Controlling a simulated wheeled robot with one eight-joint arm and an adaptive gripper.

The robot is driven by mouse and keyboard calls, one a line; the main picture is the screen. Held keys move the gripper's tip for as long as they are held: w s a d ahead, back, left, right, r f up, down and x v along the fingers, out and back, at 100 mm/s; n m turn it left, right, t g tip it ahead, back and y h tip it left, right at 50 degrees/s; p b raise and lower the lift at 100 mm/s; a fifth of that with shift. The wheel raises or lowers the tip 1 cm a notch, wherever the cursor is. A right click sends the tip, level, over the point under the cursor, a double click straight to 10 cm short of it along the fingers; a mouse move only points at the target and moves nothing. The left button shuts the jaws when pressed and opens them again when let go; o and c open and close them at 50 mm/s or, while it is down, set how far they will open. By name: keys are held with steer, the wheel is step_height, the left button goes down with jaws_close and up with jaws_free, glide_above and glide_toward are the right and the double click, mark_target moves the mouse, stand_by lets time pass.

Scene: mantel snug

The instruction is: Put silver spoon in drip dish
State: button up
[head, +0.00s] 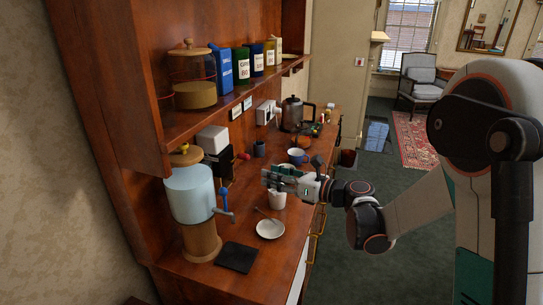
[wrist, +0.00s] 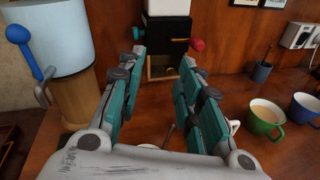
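A small white dish (head: 270,231), which looks like the drip dish, sits on the wooden counter to the right of the water dispenser. A thin silver spoon (head: 264,214) shows at the dish's far-left rim, its handle sticking up and out to the left. I cannot tell how much of it rests inside. My gripper (head: 272,180) is above the counter, beyond the dish and over a white cup (head: 277,200). In the wrist view my gripper (wrist: 160,80) has its two fingers wide apart with nothing between them. The gripper's body hides most of the counter below.
The dispenser (head: 191,195) with its blue-handled tap stands left of the dish. A black mat (head: 237,257) lies in front. A blue cup (head: 296,156), a green mug (wrist: 264,118) and a metal pot (head: 292,113) stand farther back. A shelf (head: 235,97) overhangs the counter.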

steer(key=d+r+m+t+h, duration=0.3)
steer(key=d+r+m+t, duration=0.15)
steer(key=r+m, duration=0.35)
steer(key=d+r+m+t+h, duration=0.3)
steer(key=d+r+m+t, duration=0.15)
steer(key=r+m, duration=0.35)
steer(key=s+d+r+m+h, duration=0.2)
steer(key=s+d+m+h, duration=0.4)
steer(key=d+m+h, duration=0.5)
steer(key=s+d+f+m+g, duration=0.3)
steer(key=s+f+m+g, duration=0.4)
steer(key=s+m, duration=0.45)
steer(key=s+a+f+m+g+y, duration=0.1)
steer(key=s+a+f+m+g, duration=0.1)
steer(key=s+f, duration=0.3)
steer(key=s+a+f+m+g+y, duration=0.2)
steer(key=s+f, duration=0.4)
steer(key=s, duration=0.4)
steer(key=shift+a+m+g, duration=0.3)
steer(key=shift+a+m, duration=0.2)
steer(key=shift+m, duration=0.75)
steer(key=shift+a+r, duration=0.1)
steer(key=shift+c, duration=0.3)
